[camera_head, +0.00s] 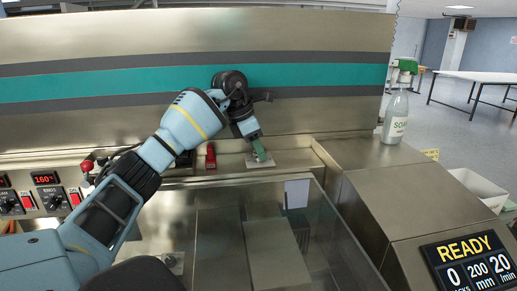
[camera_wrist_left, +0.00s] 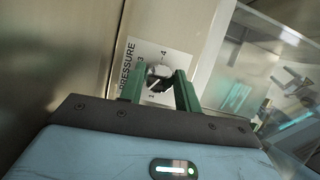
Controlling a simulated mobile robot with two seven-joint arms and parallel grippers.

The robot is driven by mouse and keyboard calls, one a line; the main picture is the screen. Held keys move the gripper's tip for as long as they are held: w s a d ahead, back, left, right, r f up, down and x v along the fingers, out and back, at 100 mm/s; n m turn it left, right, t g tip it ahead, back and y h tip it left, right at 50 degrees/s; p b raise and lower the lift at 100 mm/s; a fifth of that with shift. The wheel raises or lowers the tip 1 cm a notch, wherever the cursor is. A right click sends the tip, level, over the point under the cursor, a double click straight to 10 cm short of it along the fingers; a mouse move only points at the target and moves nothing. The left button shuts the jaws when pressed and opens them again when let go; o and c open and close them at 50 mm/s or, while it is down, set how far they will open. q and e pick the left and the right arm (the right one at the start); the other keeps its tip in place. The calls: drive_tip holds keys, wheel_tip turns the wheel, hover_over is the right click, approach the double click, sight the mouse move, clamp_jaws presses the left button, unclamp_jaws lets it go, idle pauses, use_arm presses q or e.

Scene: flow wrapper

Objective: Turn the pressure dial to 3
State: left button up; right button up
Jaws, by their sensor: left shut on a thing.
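The pressure dial (camera_wrist_left: 158,76) is a small metallic knob on a white label plate marked PRESSURE, seen in the left wrist view. The numerals 3 and 4 show on the plate above the knob; the knob's exact setting is hard to read. My left gripper (camera_wrist_left: 160,84) has its two green fingers on either side of the knob, shut on it. In the head view the plate (camera_head: 252,162) lies on the steel ledge, with my left gripper (camera_head: 262,156) over it, and the knob is hidden there. My right gripper does not show.
A red switch (camera_head: 210,157) stands just left of the plate. A glass cover (camera_head: 300,240) lies in front. A soap spray bottle (camera_head: 395,115) stands at the right. A display reading READY (camera_head: 470,262) is at the lower right, and control knobs (camera_head: 50,200) are at the left.

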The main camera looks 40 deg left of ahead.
use_arm(q)
drive_tip(key=o, duration=1)
drive_tip(key=shift+r, duration=0.1)
drive_tip(key=shift+v, duration=3.85)
